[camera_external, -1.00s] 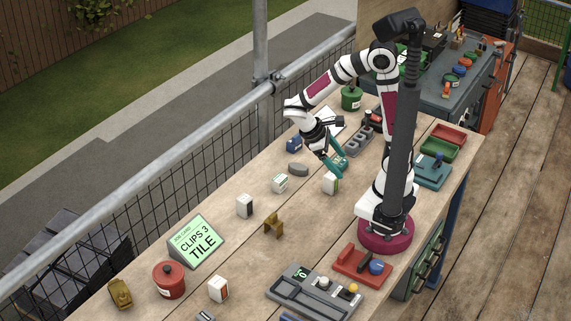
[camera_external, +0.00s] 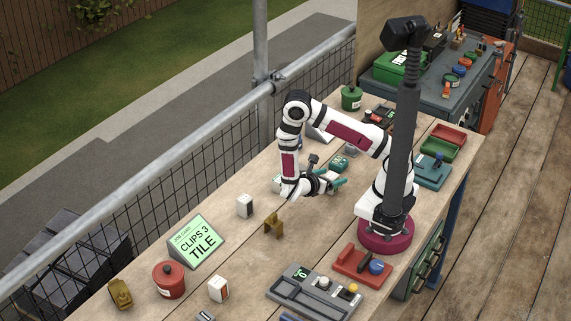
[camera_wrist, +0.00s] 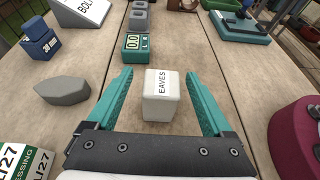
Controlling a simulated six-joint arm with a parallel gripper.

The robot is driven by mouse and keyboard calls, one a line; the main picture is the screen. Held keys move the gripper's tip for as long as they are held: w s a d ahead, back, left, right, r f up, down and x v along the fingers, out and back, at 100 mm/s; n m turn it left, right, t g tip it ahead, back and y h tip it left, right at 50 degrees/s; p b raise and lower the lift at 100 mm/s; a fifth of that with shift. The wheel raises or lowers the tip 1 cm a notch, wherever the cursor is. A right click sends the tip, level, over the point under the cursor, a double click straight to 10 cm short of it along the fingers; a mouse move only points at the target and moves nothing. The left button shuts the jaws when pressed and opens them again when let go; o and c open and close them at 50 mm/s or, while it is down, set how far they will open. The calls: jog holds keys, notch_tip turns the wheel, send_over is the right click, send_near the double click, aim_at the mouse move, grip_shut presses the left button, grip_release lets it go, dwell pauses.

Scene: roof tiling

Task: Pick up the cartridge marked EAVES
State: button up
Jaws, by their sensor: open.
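The white cartridge marked EAVES (camera_wrist: 161,96) stands upright on the bench in the wrist view, its label facing up toward me. My gripper (camera_wrist: 158,76) is open, with one teal finger on each side of the cartridge and a gap on both sides. In the external view my gripper (camera_external: 337,184) is low over the bench, in front of my base. The cartridge is mostly hidden by it there.
A teal device with a display (camera_wrist: 136,46) stands behind the cartridge. A grey stone-like block (camera_wrist: 63,90) and a blue block (camera_wrist: 39,38) lie left. A green-and-white labelled box (camera_wrist: 24,160) is at near left. Bare wood lies right of the cartridge.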

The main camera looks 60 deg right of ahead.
jog(key=x, duration=0.3)
jog(key=shift+s, duration=0.1)
jog(key=shift+a, duration=0.1)
grip_shut()
